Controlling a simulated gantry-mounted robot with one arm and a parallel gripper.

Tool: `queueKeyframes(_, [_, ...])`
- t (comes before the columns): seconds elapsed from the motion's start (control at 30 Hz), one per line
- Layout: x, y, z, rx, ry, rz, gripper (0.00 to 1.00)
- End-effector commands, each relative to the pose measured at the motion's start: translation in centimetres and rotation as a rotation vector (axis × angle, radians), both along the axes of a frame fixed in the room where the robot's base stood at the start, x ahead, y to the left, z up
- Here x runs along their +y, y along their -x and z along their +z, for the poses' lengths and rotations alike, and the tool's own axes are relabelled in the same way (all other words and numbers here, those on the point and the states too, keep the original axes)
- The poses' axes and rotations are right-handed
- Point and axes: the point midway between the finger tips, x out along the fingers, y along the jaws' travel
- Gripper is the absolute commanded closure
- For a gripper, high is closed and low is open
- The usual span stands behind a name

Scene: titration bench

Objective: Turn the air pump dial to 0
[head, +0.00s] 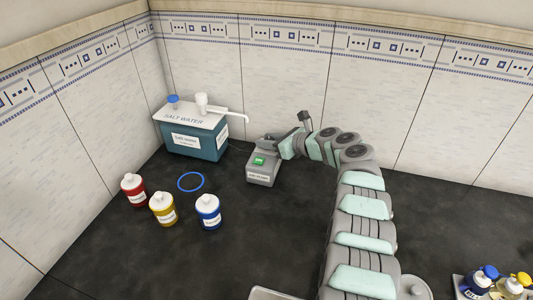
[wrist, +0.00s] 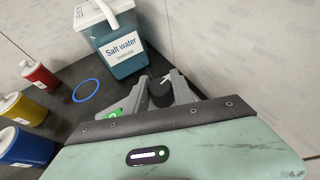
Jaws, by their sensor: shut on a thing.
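The air pump (head: 262,175) is a small grey box with a green switch (head: 259,161), standing on the dark bench right of the salt water tank. My arm reaches over it from the right. My gripper (wrist: 160,92) shows in the wrist view with its two grey fingers on either side of a dark round dial (wrist: 161,94) with a light pointer mark. It is shut on the dial. The dial's scale and the number it points to cannot be read. In the head view my gripper hides the dial.
The blue salt water tank (head: 195,143) with a white spout stands just left of the pump. Red (head: 133,188), yellow (head: 163,209) and blue (head: 208,212) bottles and a blue ring (head: 191,181) are farther left.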

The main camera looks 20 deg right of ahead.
Motion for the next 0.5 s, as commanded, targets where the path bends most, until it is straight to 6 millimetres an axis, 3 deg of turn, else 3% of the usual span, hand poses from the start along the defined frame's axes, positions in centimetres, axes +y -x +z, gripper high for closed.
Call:
queueKeyframes(0.03, [-0.7,0.3,-1.4,0.008,0.005,-0.006,1.0])
queueKeyframes(0.5, [-0.5,0.4,-0.2,-0.001,-0.006,0.011,1.0])
